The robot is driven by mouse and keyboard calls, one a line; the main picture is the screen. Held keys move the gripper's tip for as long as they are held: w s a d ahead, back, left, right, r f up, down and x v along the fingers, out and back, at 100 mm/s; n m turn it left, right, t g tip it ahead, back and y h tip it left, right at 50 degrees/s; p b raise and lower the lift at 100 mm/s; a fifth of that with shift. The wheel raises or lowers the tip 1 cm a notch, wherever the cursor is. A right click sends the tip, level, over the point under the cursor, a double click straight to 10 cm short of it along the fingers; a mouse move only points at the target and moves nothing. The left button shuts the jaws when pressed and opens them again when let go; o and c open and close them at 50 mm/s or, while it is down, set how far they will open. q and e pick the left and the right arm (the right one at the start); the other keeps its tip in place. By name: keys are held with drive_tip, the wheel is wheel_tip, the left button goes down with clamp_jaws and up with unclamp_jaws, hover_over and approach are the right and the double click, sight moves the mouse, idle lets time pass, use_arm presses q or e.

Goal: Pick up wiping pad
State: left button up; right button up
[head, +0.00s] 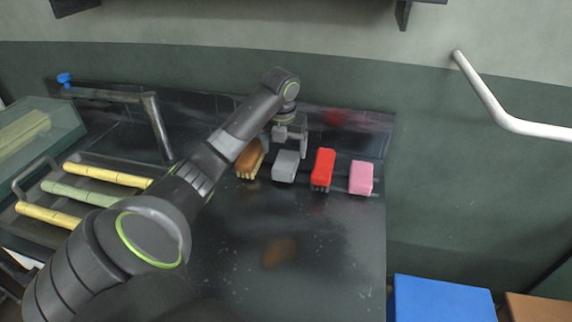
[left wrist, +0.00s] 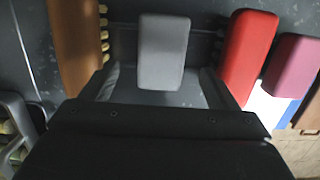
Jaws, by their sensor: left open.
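A grey block-shaped pad (head: 285,165) lies on the dark table between a brown brush (head: 249,158) and a red brush (head: 323,168). A pink block (head: 361,177) lies at the right end of this row. My left gripper (head: 290,143) is open and empty, just behind and above the grey pad. In the left wrist view the grey pad (left wrist: 164,52) lies ahead, in line with the gap between the open fingers (left wrist: 158,90). The pad is not held. My right gripper is not in view.
The red brush (left wrist: 247,58) and brown brush (left wrist: 75,45) flank the pad closely. A rack with yellow and green canes (head: 80,193) stands at the left. The table's front (head: 330,255) is clear, with a brown stain (head: 280,252). A blue box (head: 440,298) is lower right.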

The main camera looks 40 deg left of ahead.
sight(286, 160)
use_arm(q)
drive_tip(key=f, duration=0.2)
drive_tip(key=w+f, duration=0.1)
drive_tip(key=f, duration=0.2)
drive_tip(key=shift+a+f, duration=0.2)
drive_tip(key=shift+f, duration=0.15)
drive_tip(key=shift+c, duration=0.3)
drive_tip(key=c, duration=1)
drive_tip(key=shift+r, duration=0.1)
wheel_tip(286, 160, up, 6)
drive_tip(key=shift+w+f, duration=0.1)
drive_tip(key=shift+f, duration=0.1)
wheel_tip(286, 160, up, 3)
drive_tip(key=shift+r+p, duration=0.15)
drive_tip(key=shift+p, duration=0.9)
drive_tip(key=shift+r+p, duration=0.55)
drive_tip(key=shift+p, duration=0.05)
